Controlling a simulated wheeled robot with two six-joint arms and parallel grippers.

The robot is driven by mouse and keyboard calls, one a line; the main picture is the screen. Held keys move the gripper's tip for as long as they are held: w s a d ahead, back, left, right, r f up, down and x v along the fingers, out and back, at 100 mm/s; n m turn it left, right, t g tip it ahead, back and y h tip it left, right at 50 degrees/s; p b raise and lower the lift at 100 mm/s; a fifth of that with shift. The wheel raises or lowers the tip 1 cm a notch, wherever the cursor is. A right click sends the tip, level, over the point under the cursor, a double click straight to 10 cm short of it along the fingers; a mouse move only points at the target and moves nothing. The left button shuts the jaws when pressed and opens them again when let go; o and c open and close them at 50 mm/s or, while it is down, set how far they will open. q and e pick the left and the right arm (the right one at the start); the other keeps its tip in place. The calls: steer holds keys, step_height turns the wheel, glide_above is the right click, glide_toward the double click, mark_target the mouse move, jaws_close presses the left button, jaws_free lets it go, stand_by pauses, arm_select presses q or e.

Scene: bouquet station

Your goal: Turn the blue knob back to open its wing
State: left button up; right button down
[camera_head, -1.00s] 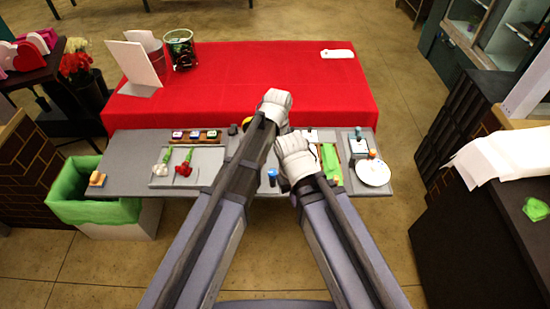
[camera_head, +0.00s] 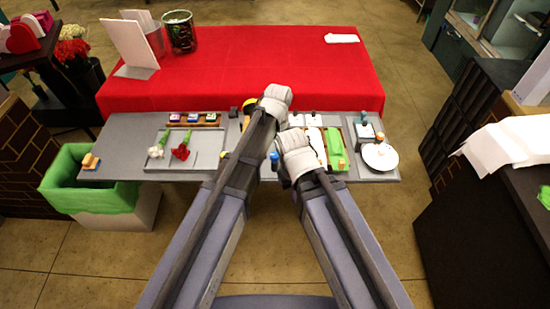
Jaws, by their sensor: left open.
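A small blue knob (camera_head: 274,157) stands upright on the grey counter, just left of my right gripper and below my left gripper in the head view. The wing that belongs to it cannot be made out behind my arms. My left gripper (camera_head: 276,97) is beyond the knob, near the front edge of the red cloth. It is open, with its fingers mostly hidden by its white body. My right gripper (camera_head: 293,148) is close beside the knob. Its fingers are hidden, and I cannot tell whether it touches anything.
A grey tray (camera_head: 210,165) with a white and a red flower lies left on the grey counter (camera_head: 122,145). Green wrap (camera_head: 336,150) and a white plate (camera_head: 380,156) lie right. A green-lined bin (camera_head: 70,185) stands at the left end. The red table (camera_head: 240,60) is mostly clear.

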arm_select(q)
steer(key=shift+f, duration=0.25)
jaws_close()
stand_by(0.4)
